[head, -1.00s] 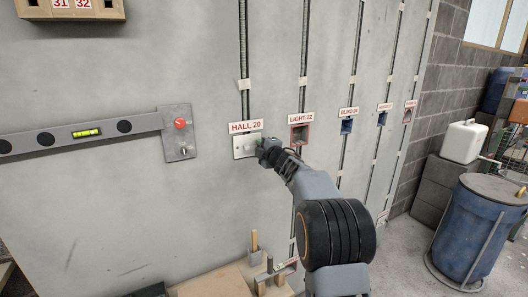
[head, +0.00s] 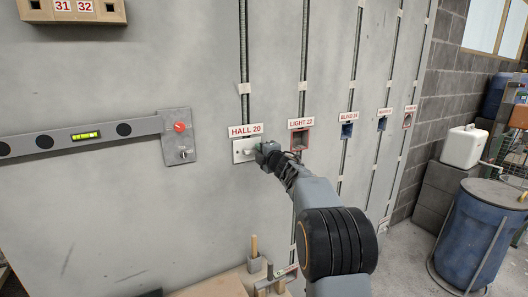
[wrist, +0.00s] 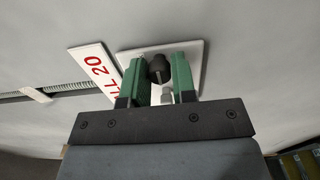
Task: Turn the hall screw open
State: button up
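The hall plate (head: 236,157) is a pale square on the wall under the red-lettered HALL 20 label (head: 245,130). In the wrist view the plate (wrist: 198,52) lies beyond my fingertips, beside the label (wrist: 92,67). A dark round knob (wrist: 158,69) shows between my green fingers, and a small pale fitting (wrist: 167,97) shows nearer the gripper's base. My gripper (head: 262,151) is just right of the plate's middle, fingers apart. Whether a finger touches the knob cannot be told.
A LIGHT 22 box (head: 300,140) with a red frame is close to the right of my gripper. A grey panel (head: 178,140) with a red knob is on the left. Wooden blocks and tools stand below. A blue barrel (head: 470,235) stands at right.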

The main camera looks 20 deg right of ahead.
jog(key=o, duration=0.4)
jog(key=shift+s, duration=0.1)
jog(key=s, duration=0.4)
jog(key=s+d+b, duration=0.1)
jog(key=s, duration=0.8)
jog(key=shift+s+d, duration=0.25)
jog(key=shift+s, duration=0.05)
